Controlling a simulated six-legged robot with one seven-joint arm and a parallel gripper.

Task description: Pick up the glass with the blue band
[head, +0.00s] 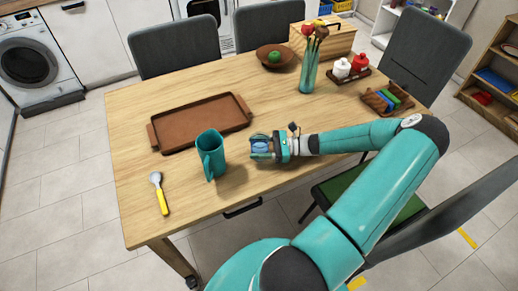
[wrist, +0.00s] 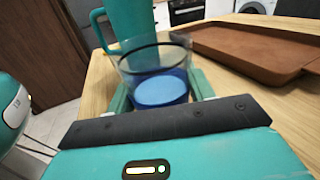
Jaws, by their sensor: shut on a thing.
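The glass with the blue band (wrist: 157,84) is a clear tumbler with a dark rim and a blue lower part. It stands upright between the fingers of my gripper (wrist: 160,98), which is shut on it. In the head view my gripper (head: 264,148) is near the front middle of the table, with the glass (head: 261,145) partly hidden by the fingers. Whether its base touches the table cannot be told.
A teal pitcher (head: 211,155) stands just left of my gripper, and beyond the glass in the wrist view (wrist: 128,22). A brown tray (head: 203,122) lies behind it. A yellow-handled spoon (head: 159,193) is at the left.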

